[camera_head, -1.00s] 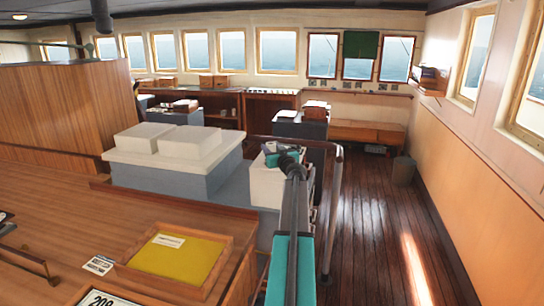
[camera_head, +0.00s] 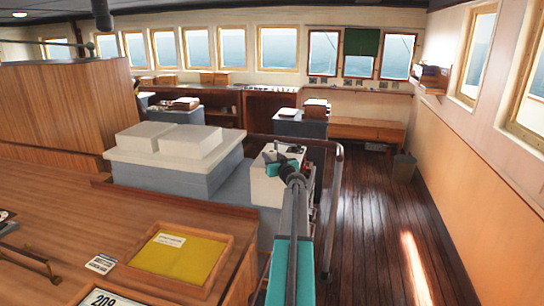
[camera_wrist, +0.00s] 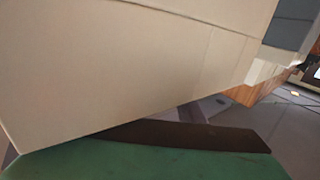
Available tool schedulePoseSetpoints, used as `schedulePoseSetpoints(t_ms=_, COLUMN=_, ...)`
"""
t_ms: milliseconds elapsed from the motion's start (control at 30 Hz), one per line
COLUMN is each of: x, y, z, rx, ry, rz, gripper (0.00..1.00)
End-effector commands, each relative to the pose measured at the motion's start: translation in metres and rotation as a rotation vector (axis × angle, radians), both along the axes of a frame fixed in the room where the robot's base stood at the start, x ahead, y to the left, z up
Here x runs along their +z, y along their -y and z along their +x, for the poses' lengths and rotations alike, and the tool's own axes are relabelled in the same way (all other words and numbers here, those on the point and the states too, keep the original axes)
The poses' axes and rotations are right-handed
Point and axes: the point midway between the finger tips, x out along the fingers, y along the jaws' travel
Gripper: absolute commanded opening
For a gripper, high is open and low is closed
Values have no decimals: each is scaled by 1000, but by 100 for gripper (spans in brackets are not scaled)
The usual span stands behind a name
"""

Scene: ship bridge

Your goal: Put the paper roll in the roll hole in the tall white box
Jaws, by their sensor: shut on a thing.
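The tall white box (camera_head: 266,188) stands just beyond the end of my arm in the head view, partly hidden by it. A dark item and some small red and white details show at its top; I cannot make out the roll hole. My gripper (camera_head: 284,162) is at the box's top, small and dark with teal parts. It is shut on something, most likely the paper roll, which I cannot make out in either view. In the wrist view a large pale panel, probably the box (camera_wrist: 130,60), fills the upper part, close to a dark gripper part (camera_wrist: 190,136).
A metal rail (camera_head: 335,190) stands right of the box. A grey cabinet with white covers (camera_head: 175,165) is at left. A wooden counter with a yellow framed panel (camera_head: 180,258) fills the near left.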

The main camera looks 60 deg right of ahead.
Motion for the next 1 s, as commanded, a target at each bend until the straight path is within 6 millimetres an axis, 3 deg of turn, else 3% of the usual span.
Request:
schedulePoseSetpoints(t_ms=433, x=-3, y=0, z=-1, rx=-1, ry=1, rz=0, gripper=8)
schedulePoseSetpoints(t_ms=467, x=-3, y=1, z=-1, rx=-1, ry=1, rz=1, gripper=37)
schedulePoseSetpoints(t_ms=567, x=-2, y=1, z=-1, rx=-1, ry=1, rz=1, gripper=54)
schedulePoseSetpoints(t_ms=1000, x=-1, y=1, z=-1, rx=-2, ry=1, rz=1, gripper=54)
